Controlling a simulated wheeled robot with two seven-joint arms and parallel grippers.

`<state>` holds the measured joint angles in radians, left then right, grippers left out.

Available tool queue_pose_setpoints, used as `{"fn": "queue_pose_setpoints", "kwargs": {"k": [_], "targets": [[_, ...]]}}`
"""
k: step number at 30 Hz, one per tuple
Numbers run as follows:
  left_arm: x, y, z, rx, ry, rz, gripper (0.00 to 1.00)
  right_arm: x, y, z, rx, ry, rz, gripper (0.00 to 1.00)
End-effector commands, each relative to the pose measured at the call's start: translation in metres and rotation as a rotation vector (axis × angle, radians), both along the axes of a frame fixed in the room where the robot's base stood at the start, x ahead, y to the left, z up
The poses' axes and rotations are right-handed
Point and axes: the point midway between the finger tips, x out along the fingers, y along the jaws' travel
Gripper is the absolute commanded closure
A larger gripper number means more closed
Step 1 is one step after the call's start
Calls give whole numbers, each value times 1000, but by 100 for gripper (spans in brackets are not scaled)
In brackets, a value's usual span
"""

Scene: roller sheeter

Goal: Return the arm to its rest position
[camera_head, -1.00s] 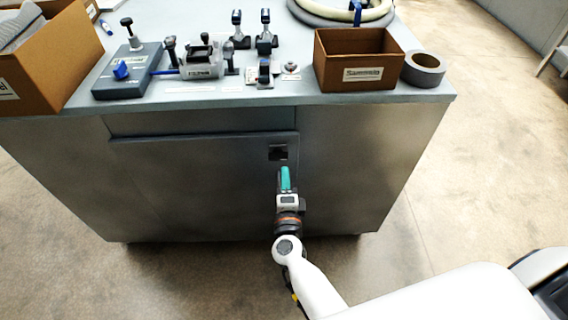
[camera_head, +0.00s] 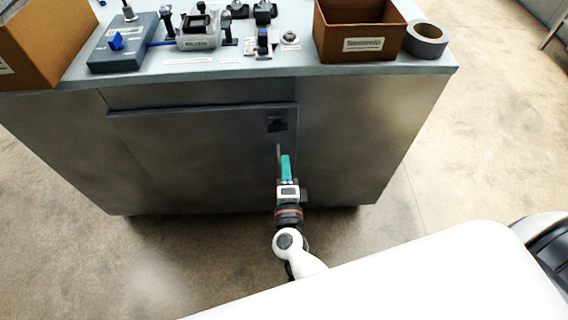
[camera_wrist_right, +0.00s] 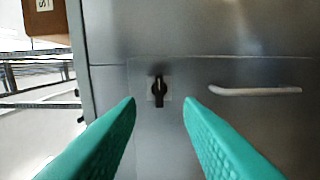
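My right arm reaches up from the lower right in the head view. Its right gripper (camera_head: 286,166) has green fingers and is in front of the cabinet door (camera_head: 190,160), below a dark knob (camera_head: 277,125). In the right wrist view the right gripper (camera_wrist_right: 160,101) is open, with its two fingers apart and nothing between them. The black knob (camera_wrist_right: 158,88) shows between and beyond the fingertips, on the door, apart from them. My left gripper is not in view.
A bar handle (camera_wrist_right: 255,91) is on the door near the knob. On the cabinet top (camera_head: 280,70) stand a brown box (camera_head: 360,48), a tape roll (camera_head: 425,42), a larger box (camera_head: 35,45) and a grey-blue device (camera_head: 125,55). Floor (camera_head: 480,130) at right is clear.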

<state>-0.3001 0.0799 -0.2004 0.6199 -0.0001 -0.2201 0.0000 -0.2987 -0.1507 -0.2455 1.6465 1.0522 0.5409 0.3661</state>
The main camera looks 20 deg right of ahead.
Motion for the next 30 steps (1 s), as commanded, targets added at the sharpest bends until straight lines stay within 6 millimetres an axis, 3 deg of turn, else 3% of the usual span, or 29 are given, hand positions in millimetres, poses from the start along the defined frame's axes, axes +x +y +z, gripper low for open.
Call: {"fn": "queue_pose_setpoints", "kwargs": {"k": [7, 10, 13, 16, 20, 24, 27, 30], "targets": [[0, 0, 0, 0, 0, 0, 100, 0, 0, 0, -2, 1, 1, 66], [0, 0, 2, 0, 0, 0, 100, -1, 4, -11, -45, 31, 31, 66], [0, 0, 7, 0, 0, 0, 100, -9, 16, -46, -181, 127, 127, 66], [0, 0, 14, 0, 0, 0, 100, -30, 29, -106, -387, 281, 288, 66], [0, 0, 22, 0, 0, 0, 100, -80, 34, -192, -658, 506, 535, 66], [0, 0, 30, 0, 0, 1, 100, -153, 20, -270, -894, 732, 796, 66], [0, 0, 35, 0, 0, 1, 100, -214, -1, -314, -1036, 885, 985, 66], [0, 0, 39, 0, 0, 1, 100, -273, -28, -344, -1149, 1024, 1163, 66]]}}
